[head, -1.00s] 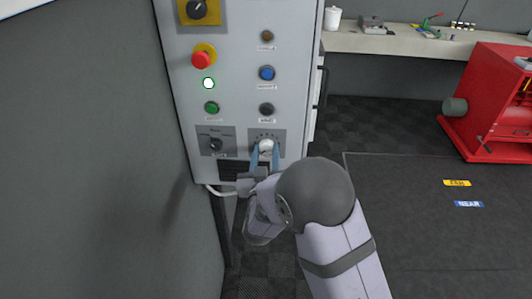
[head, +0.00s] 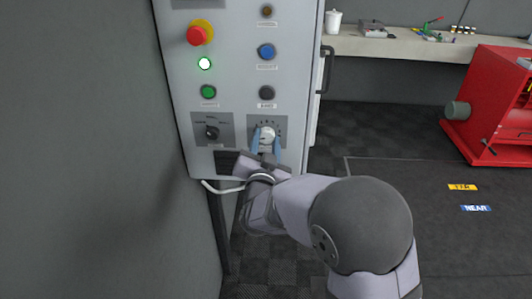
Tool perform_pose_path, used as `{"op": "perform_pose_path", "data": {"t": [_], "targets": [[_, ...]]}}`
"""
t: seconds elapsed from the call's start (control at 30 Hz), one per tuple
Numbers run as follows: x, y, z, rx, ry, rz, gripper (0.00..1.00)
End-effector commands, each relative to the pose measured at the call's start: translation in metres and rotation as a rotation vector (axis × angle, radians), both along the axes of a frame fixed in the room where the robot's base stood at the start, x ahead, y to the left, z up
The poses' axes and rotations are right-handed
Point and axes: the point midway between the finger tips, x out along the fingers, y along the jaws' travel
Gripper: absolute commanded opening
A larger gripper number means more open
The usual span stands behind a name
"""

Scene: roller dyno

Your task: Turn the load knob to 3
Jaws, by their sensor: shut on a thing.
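The light-coloured load knob (head: 267,132) sits on a grey plate (head: 281,126) at the lower right of the light-grey control cabinet in the head view. Marks run in an arc above the knob, but they are too small to read. My gripper (head: 266,138) reaches up from below, with one blue fingertip on each side of the knob. It is shut on the knob. The knob's pointer and its exact setting cannot be made out.
A black selector knob (head: 211,132) sits close on the left. Above are a green button (head: 208,92), a black button (head: 266,93), a blue button (head: 266,51) and a red emergency stop (head: 198,35). A white cable (head: 222,188) hangs below the cabinet. Open floor lies to the right.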

Motion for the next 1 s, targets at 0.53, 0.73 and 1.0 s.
{"op": "perform_pose_path", "data": {"t": [0.53,0.73,1.0], "targets": [[-0.0002,-0.0002,-0.0061,0.514,-0.003,0.001,0.12],[-0.0002,-0.0003,-0.0046,0.666,-0.001,0.001,0.12],[-0.0001,-0.0002,-0.0025,0.791,0.000,0.000,0.12]]}}
